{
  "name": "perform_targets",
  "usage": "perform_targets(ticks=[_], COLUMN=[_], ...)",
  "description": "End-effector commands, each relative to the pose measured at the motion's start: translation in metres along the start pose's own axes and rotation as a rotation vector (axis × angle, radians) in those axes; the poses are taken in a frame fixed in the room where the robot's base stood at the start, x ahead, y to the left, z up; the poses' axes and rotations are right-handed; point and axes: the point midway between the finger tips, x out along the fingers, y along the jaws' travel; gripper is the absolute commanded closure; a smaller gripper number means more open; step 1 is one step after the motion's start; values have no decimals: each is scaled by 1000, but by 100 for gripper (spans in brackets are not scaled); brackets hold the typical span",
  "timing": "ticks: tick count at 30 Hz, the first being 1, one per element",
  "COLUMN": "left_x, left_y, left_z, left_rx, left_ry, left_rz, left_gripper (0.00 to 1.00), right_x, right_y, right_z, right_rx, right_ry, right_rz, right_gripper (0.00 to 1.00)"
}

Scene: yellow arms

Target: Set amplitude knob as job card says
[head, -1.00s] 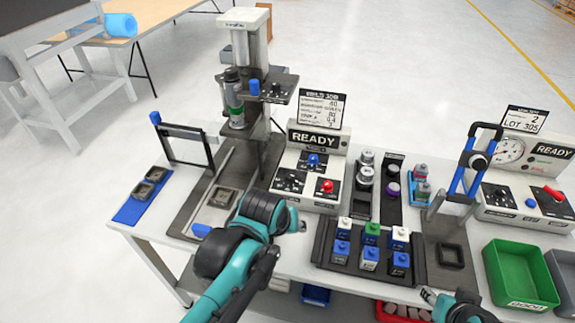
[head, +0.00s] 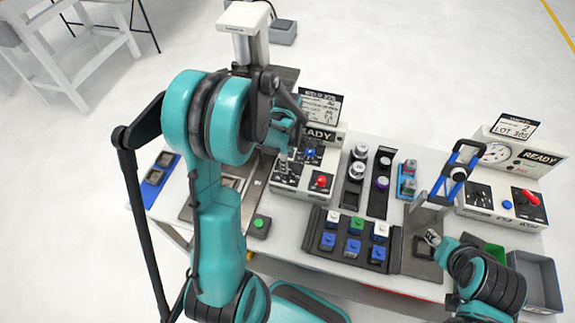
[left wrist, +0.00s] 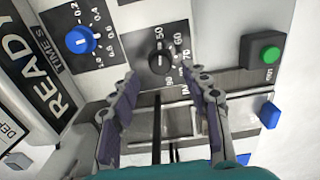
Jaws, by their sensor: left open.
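The weld control box (head: 330,140) has a READY display, a blue knob (head: 310,154) and a red knob (head: 321,181). In the left wrist view, a black knob (left wrist: 160,62) with a dial of about 50 to 90 is just beyond my open left gripper (left wrist: 163,84). Nothing shows between the fingers, and contact with the knob cannot be told. In the head view my left gripper (head: 284,160) hangs over the box's left side and hides part of it. The job card (head: 322,103) stands behind, partly covered by my arm. My right gripper (head: 433,238) is low at the right.
A green button (head: 259,224) sits left of the block rack (head: 318,258); it also shows in the left wrist view (left wrist: 268,53). The blue-handled clamp (head: 457,172) and second READY box (head: 510,175) are at the right. The press column (head: 245,40) stands behind my left arm.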

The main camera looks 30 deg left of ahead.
Motion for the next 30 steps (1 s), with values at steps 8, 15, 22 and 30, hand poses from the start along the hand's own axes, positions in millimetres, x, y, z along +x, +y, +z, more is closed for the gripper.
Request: perform_targets(ticks=[8, 15, 22, 30], left_x=[36, 39, 39, 39], left_y=[0, 0, 0, 0], left_z=[0, 0, 0, 0], left_rx=[2, 2, 2, 7], left_ry=[0, 0, 0, 0], left_rz=[1, 1, 1, 1], left_gripper=[53, 53, 90, 100], right_x=[6, 6, 6, 6], right_y=[0, 0, 0, 0], right_z=[4, 4, 4, 4], right_rx=[0, 0, 0, 0], right_ry=[0, 0, 0, 0], right_rz=[0, 0, 0, 0], right_gripper=[60, 60, 60, 60])
